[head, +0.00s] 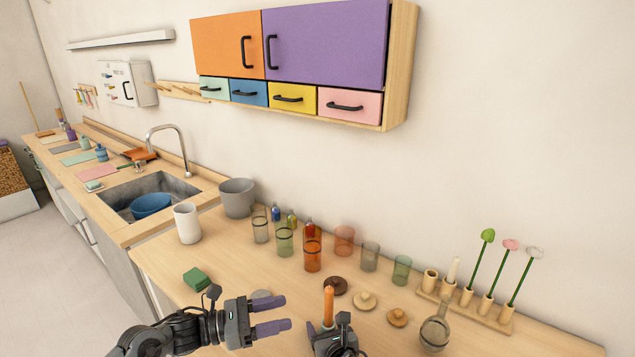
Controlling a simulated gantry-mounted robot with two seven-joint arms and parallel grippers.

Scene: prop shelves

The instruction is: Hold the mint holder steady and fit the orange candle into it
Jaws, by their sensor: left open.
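The orange candle (328,304) stands upright at the bottom centre of the head view. Its lower end meets my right gripper (328,328), which appears shut on it; the fingertips are mostly hidden. My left gripper (284,315) is open and empty to the left of the candle, its two fingers pointing right with a gap between them. I cannot pick out the mint holder with certainty. A pale round piece (261,294) lies behind my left gripper and is partly hidden by it.
A green block (197,278) lies to the left. Several coloured glasses (312,256) stand behind. Brown and wooden lids (365,300) lie right of the candle.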

